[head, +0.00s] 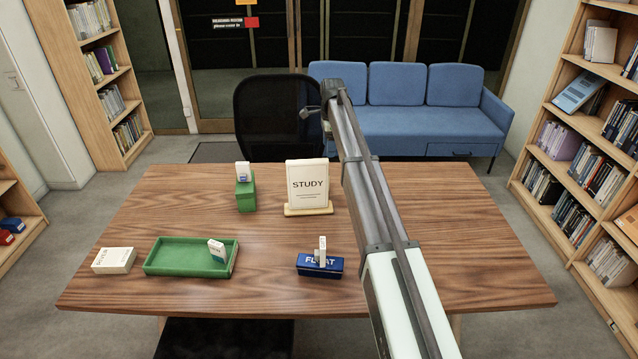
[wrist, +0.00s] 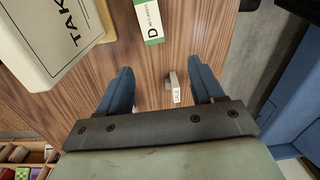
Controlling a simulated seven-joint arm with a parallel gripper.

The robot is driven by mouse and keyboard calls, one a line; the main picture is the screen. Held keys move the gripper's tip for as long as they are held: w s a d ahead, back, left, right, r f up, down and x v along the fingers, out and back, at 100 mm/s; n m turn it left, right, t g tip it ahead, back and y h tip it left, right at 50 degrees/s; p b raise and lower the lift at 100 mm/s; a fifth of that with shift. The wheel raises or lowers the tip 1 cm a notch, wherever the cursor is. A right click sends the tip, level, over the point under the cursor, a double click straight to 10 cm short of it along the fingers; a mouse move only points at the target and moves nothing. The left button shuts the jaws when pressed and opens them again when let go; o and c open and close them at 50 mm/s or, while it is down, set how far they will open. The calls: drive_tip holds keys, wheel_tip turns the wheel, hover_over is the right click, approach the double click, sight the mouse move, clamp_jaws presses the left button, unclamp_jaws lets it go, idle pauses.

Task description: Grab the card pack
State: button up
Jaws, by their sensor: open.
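Which item is the card pack I cannot tell for sure. In the head view, small white packs stand on a green box (head: 243,171), in the green tray (head: 190,270) and on the blue box (head: 321,247). In the wrist view, a small grey-and-white block (wrist: 172,90) with an unreadable label shows between my fingers, below them on the wood. A green-and-white box end with a letter D (wrist: 149,20) shows beyond the fingertips. My gripper (wrist: 159,66) is open and empty over the table's far side. Its fingers are not clear in the head view.
A STUDY sign (head: 307,188) stands upright at the table's middle; a lettered panel (wrist: 62,40) is close at the left in the wrist view. A white RIVER box (head: 113,260) lies at the left. The table's right side (head: 470,240) is clear. A chair (head: 278,115) stands behind.

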drive_tip(key=shift+g, duration=0.3)
drive_tip(key=a+f, duration=0.1)
drive_tip(key=f, duration=0.1)
drive_tip(key=a+f, duration=0.1)
drive_tip(key=f, duration=0.1)
drive_tip(key=s+a+f, duration=0.1)
drive_tip(key=f, duration=0.2)
drive_tip(key=shift+s+a, duration=0.1)
drive_tip(key=shift+a, duration=0.15)
drive_tip(key=shift+w+f, duration=0.2)
drive_tip(key=shift+f, duration=2.85)
drive_tip(key=shift+c, duration=0.3)
drive_tip(key=c, duration=1)
drive_tip(key=shift+r, duration=0.15)
